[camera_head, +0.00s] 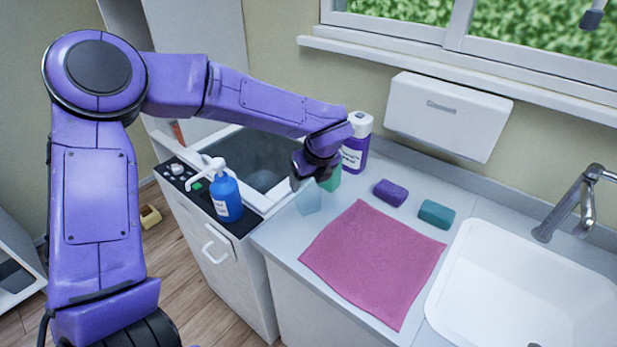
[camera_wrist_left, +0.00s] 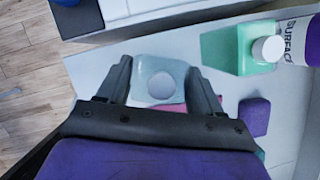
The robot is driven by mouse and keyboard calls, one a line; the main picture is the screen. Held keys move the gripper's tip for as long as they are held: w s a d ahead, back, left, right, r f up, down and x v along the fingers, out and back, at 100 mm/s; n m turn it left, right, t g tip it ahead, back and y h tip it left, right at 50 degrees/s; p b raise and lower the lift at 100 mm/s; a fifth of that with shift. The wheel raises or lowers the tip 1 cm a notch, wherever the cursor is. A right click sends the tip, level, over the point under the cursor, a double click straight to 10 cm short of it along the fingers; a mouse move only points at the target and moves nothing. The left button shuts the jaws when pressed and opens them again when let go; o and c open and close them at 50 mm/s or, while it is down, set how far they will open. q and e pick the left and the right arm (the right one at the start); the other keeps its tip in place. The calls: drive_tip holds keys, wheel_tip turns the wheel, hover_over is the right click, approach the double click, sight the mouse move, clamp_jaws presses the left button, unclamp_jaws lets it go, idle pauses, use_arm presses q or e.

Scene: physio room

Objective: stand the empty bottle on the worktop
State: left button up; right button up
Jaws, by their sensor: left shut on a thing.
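My left gripper (camera_head: 315,172) is above the left end of the worktop (camera_head: 285,245), beside the sink unit. It is shut on a pale see-through bottle (camera_head: 308,202), the empty bottle. In the left wrist view the bottle (camera_wrist_left: 150,68) sits between the two fingers (camera_wrist_left: 160,82), with its round whitish top facing the camera. The bottle looks about upright, low over the worktop; I cannot tell whether its base touches. My right gripper is not in view.
A green bottle (camera_wrist_left: 232,48) and a purple-labelled bottle (camera_head: 355,150) stand close behind. A pink cloth (camera_head: 372,262), purple sponge (camera_head: 390,193), teal sponge (camera_head: 436,214) and white basin (camera_head: 520,285) lie rightward. A blue pump bottle (camera_head: 226,198) stands left, by a dark open bin (camera_head: 250,160).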

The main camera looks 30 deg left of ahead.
use_arm(q)
drive_tip(key=o, duration=1)
drive_tip(key=shift+f, duration=0.15)
drive_tip(key=shift+o, duration=0.2)
drive_tip(key=v, duration=1.2)
drive_tip(key=shift+r+b, duration=0.2)
drive_tip(key=shift+b, duration=0.25)
